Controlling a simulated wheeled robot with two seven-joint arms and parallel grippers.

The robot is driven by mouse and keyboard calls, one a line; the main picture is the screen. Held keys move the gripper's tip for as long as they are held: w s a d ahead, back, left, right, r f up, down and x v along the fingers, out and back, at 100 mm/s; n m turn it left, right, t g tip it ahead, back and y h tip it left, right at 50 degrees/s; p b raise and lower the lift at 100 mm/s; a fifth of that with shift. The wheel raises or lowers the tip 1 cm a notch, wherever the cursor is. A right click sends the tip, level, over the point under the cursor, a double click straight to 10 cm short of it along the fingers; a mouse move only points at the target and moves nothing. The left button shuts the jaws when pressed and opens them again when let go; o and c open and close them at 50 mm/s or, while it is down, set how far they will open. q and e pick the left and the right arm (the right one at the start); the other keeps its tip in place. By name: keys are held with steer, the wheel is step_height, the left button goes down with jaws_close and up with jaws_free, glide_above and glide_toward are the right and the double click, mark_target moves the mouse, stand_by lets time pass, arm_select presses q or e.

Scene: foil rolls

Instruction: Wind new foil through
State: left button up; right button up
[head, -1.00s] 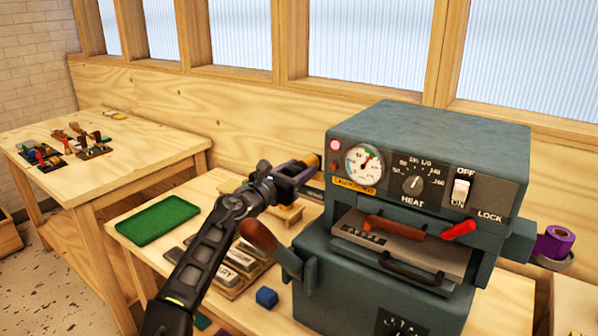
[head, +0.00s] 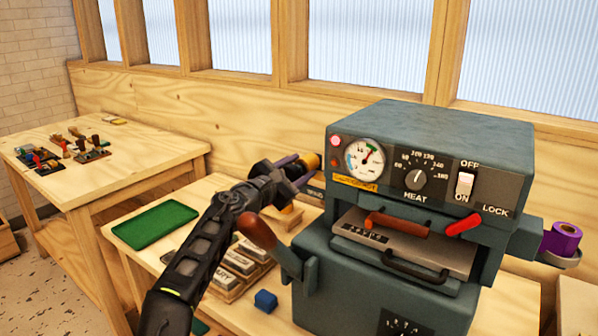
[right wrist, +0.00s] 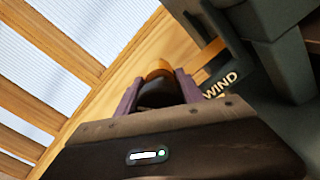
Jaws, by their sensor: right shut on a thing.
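The grey-green foil press (head: 430,125) stands on the bench with its dial, HEAT knob and switch facing me. My right gripper (head: 301,171) is at the press's left side. In the right wrist view its purple fingers (right wrist: 158,90) are shut on a dark rounded knob (right wrist: 160,96) beside a WIND label (right wrist: 221,86). A gold-orange roll (head: 310,160) shows just behind the fingers; the gripper partly hides it. A purple foil roll (head: 562,238) sits on a holder at the press's right side. My left gripper is out of view.
A red-brown lever handle (head: 257,231) stands close to my right arm. A green tray (head: 155,226), a wooden rack of type blocks (head: 236,265) and a blue block (head: 265,301) lie on the bench. A second table (head: 110,170) with stamps stands at left.

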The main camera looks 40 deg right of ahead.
steer(key=o, duration=1.3)
steer(key=shift+c, duration=0.2)
steer(key=shift+o, duration=0.6)
steer(key=shift+f, duration=0.15)
steer(key=shift+s, duration=0.1)
